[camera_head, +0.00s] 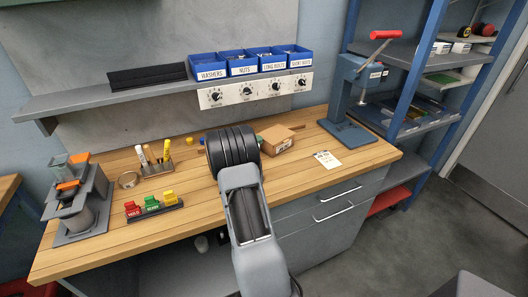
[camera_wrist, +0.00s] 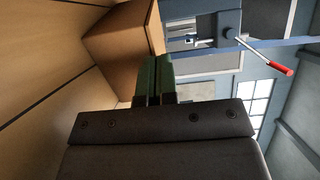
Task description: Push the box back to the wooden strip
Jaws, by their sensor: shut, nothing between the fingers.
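The brown cardboard box (camera_head: 277,139) sits on the wooden bench top near its back edge, right of my arm. A thin brown wooden strip (camera_head: 299,127) shows just past the box's right side; the rest is hidden. In the wrist view the box (camera_wrist: 120,42) fills the upper left, ahead of my gripper (camera_wrist: 157,62). The green fingers are together and empty, with their tips at the box's lower right edge. I cannot tell whether they touch it. In the head view my arm hides most of the gripper; a bit of green shows left of the box.
A blue press (camera_head: 347,110) stands right of the box, with a paper tag (camera_head: 327,159) on the bench before it. A shelf with blue bins (camera_head: 243,65) overhangs the back. Coloured blocks in a holder (camera_head: 153,208) and a marker rack (camera_head: 154,162) stand left of my arm.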

